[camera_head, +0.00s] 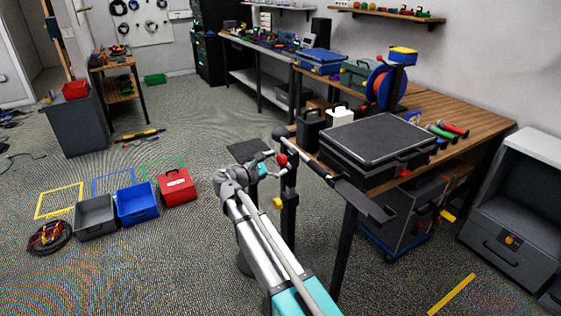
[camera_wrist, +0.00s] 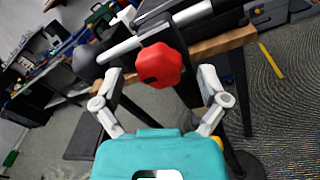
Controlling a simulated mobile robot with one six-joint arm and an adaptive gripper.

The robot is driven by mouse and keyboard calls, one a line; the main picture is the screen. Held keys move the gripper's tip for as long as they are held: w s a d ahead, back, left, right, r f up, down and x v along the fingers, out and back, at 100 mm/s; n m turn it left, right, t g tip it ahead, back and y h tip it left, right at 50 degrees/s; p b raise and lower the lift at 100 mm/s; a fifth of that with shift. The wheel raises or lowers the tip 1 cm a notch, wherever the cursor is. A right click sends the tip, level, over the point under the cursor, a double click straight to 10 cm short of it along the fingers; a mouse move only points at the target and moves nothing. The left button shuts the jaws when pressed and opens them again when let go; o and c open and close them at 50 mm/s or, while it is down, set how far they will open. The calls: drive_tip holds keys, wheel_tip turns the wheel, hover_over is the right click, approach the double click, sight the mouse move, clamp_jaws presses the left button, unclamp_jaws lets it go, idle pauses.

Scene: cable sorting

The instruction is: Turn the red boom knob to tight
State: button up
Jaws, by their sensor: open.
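The red boom knob (camera_wrist: 160,65) is a lobed knob on the dark boom stand. It shows small in the head view (camera_head: 282,160), near the top of the upright black post (camera_head: 289,205). My gripper (camera_wrist: 160,77) is open, with one grey finger to each side of the knob in the wrist view and gaps between. The knob appears in front of the fingertips; I cannot tell its exact distance. In the head view my gripper (camera_head: 268,168) is close to the knob, partly hidden by my arm. Any tight or loose marking is not readable.
The black boom (camera_head: 345,185) reaches past the wooden workbench (camera_head: 408,180) edge, close to my arm. A dark case (camera_head: 375,140) lies on the bench. Grey (camera_head: 95,215), blue (camera_head: 137,203) and red (camera_head: 177,187) bins stand on the floor to the left.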

drive_tip(key=shift+x, duration=0.9)
drive_tip(key=c, duration=1.2)
drive_tip(key=shift+o, duration=0.2)
drive_tip(key=m+b, duration=0.1)
drive_tip(key=m, duration=0.3)
drive_tip(key=shift+f, duration=0.1)
drive_tip(key=m+h, duration=0.1)
drive_tip(key=m, duration=0.4)
drive_tip(key=shift+b, duration=0.3)
drive_tip(key=m, duration=0.5)
drive_tip(key=shift+h, duration=0.4)
drive_tip(key=shift+m+g+b, duration=0.35)
drive_tip(key=shift+m+g, duration=0.05)
drive_tip(key=shift+m, duration=2.2)
